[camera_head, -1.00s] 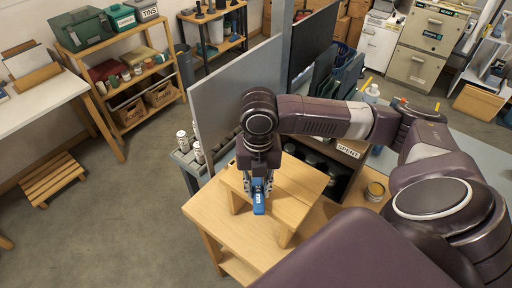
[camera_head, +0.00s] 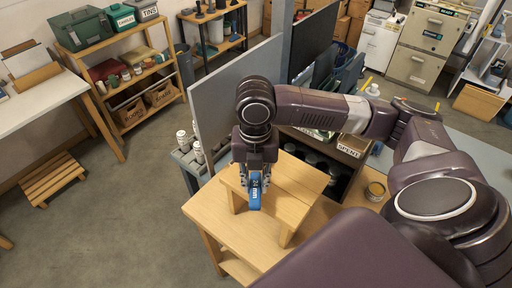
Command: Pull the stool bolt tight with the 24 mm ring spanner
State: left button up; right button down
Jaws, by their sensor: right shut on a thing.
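My right gripper (camera_head: 254,178) points down over the wooden stool (camera_head: 290,200), which stands on a wooden table (camera_head: 215,222). It is shut on the blue spanner (camera_head: 255,196), whose handle end shows a white marking ending in "mm". The spanner's ring end and the stool bolt are hidden behind or under the gripper, so I cannot tell whether the ring is around the bolt. My left gripper is not in view.
A grey upright panel (camera_head: 232,95) stands close behind my right gripper. A shelf box labelled "SPENT" (camera_head: 347,149) and an open tin (camera_head: 375,190) are to the right. The floor at left is clear up to a low slatted step (camera_head: 52,180).

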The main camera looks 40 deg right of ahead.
jog(key=shift+r, duration=0.1)
dwell(0.3)
jog(key=shift+r, duration=2.4)
jog(key=shift+r, duration=0.1)
